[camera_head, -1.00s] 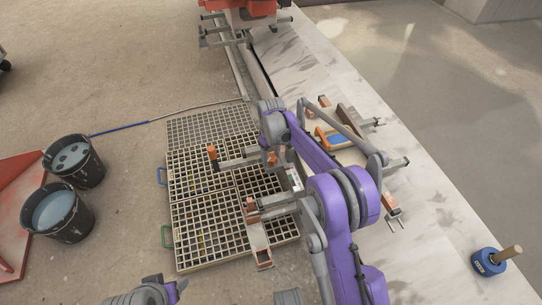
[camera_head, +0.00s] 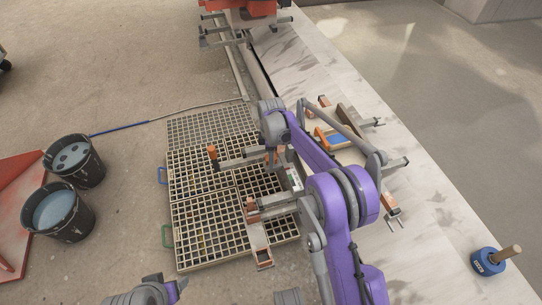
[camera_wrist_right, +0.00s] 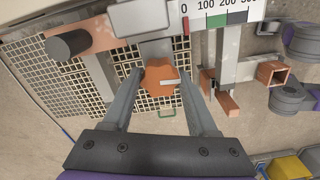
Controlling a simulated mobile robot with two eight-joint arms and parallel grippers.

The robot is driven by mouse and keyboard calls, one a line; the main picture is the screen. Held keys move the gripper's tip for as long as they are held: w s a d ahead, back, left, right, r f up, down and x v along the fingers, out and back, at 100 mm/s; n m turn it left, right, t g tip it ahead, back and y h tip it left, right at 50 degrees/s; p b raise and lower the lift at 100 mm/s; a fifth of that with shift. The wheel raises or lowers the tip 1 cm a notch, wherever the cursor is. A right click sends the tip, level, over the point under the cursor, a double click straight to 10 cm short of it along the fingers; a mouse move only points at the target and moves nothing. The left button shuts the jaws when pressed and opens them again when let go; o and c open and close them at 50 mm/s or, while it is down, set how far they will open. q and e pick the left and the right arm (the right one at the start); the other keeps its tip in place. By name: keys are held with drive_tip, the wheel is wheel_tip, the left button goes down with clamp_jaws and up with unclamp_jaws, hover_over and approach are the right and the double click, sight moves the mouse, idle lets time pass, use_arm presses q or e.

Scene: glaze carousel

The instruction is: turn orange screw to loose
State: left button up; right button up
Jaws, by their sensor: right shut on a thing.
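The orange screw (camera_wrist_right: 159,76) is a hexagonal head with a pale mark pointing right in the right wrist view. The two grey fingers of my right gripper (camera_wrist_right: 162,72) stand on either side of it and are shut on it. In the head view my right gripper (camera_head: 273,150) is small and partly covered by my purple arm, above the grating. My left gripper is out of view; only part of the left arm shows at the bottom edge.
A white scale (camera_wrist_right: 226,18) with numbers and coloured bands lies beyond the screw. Grey bars with orange parts surround it over the floor grating (camera_head: 190,215). Two dark buckets (camera_head: 62,213) stand left. A pale ledge (camera_head: 420,225) with a blue round object (camera_head: 488,262) runs along the right.

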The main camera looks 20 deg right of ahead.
drive_tip(key=shift+n, duration=0.6)
drive_tip(key=o, duration=1.4)
drive_tip(key=shift+r, duration=0.15)
wheel_tip(320, 180, up, 11)
drive_tip(key=shift+f+p, duration=0.2)
drive_tip(key=shift+p, duration=0.95)
